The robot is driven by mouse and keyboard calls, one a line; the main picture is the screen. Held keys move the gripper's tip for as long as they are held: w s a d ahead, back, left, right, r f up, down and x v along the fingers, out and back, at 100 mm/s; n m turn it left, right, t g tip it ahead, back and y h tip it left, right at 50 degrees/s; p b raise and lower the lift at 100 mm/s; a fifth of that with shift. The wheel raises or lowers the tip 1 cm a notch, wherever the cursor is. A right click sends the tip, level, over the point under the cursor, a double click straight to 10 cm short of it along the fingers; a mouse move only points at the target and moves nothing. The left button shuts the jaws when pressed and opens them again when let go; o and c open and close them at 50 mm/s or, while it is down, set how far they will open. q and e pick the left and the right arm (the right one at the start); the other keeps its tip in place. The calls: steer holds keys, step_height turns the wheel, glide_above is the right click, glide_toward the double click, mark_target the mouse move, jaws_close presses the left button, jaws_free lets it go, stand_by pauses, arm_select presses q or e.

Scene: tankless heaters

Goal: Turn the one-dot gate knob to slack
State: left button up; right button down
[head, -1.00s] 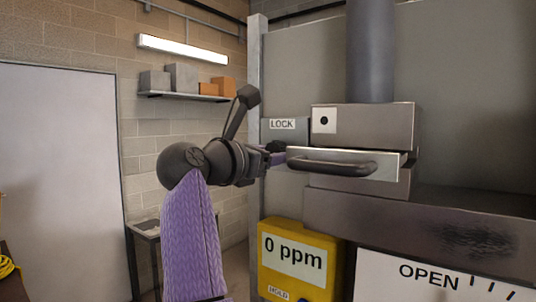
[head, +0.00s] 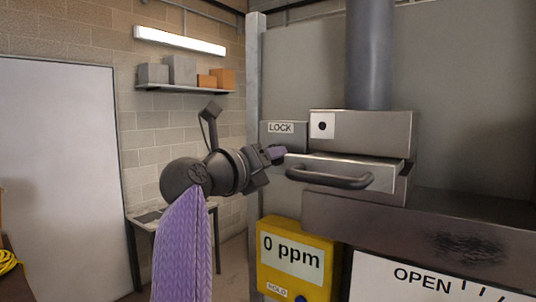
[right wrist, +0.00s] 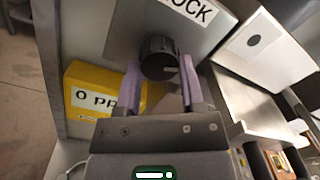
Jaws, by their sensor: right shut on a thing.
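The gate unit is a grey metal box with a one-dot plate (head: 322,125) and a LOCK sign (head: 281,127) on the panel to its left. A dark round knob (right wrist: 158,57) sits below the LOCK sign in the right wrist view. My right gripper (right wrist: 158,78) has its two purple fingers on either side of this knob, shut on it. In the head view my right gripper (head: 277,154) hides the knob, and its turn position cannot be read. My left gripper is not in view.
A drawer-like slab with a dark bar handle (head: 330,178) juts out just right of my right gripper. A yellow 0 ppm meter (head: 294,262) hangs below. A white OPEN sign (head: 425,280) is at lower right. A grey pipe (head: 370,55) rises above the box.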

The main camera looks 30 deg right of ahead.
steer(key=shift+s+r+n+t+p, duration=0.15)
steer(key=shift+n+p, duration=1.6)
steer(key=shift+n, duration=1.3)
steer(key=shift+w+r+n+t+p, duration=0.15)
steer(key=shift+n+p, duration=1.55)
steer(key=shift+n, duration=1.35)
steer(key=shift+s+f, duration=0.1)
steer(key=shift+c, duration=1)
jaws_free()
steer(key=b+v, duration=0.4)
steer(key=v, duration=0.6)
